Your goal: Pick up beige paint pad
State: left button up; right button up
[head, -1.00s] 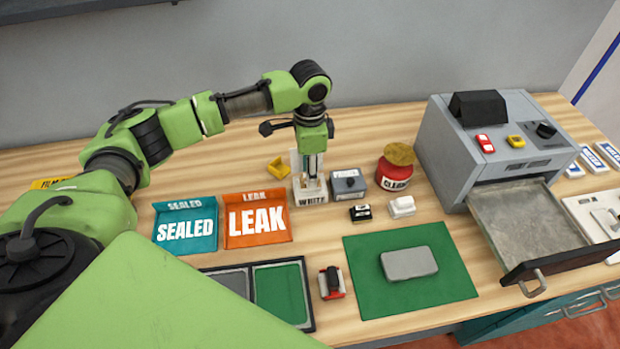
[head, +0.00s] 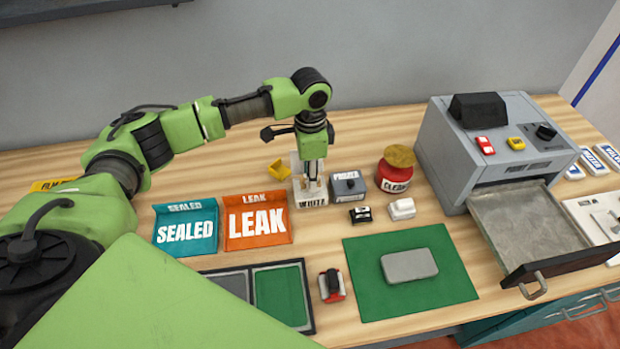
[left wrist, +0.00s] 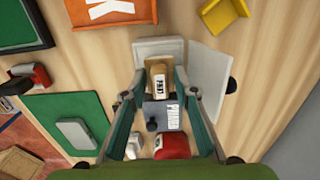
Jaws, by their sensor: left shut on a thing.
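The beige paint pad (left wrist: 158,80) shows in the left wrist view with a small lettered label, between the fingers of my left gripper (left wrist: 159,76). It stands in or over the open white box marked WHITE (head: 313,201), whose raised lid shows behind it (left wrist: 207,82). In the head view my left gripper (head: 314,178) points straight down over this box, and its fingers are closed on the pad. The pad's lower part is hidden, so I cannot tell whether it touches the box floor. My right gripper is not in view.
A grey-blue primer box (head: 348,187) and a red cleaner jar (head: 394,172) stand close right of the white box. A yellow piece (head: 278,168) lies behind left. The orange LEAK tray (head: 258,223) is at left. A green mat (head: 440,265) with a grey block lies in front.

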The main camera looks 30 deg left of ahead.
pick_arm(q)
jog(key=shift+r, duration=0.45)
jog(key=s+d+r+b, duration=0.2)
jog(key=s+d+r, duration=0.6)
jog(key=s+r, duration=0.3)
jog(key=shift+s+d+r, duration=0.15)
jog(key=shift+d+r, duration=0.05)
jog(key=shift+r, duration=0.05)
jog(key=o, duration=0.3)
jog(key=shift+c, duration=1.3)
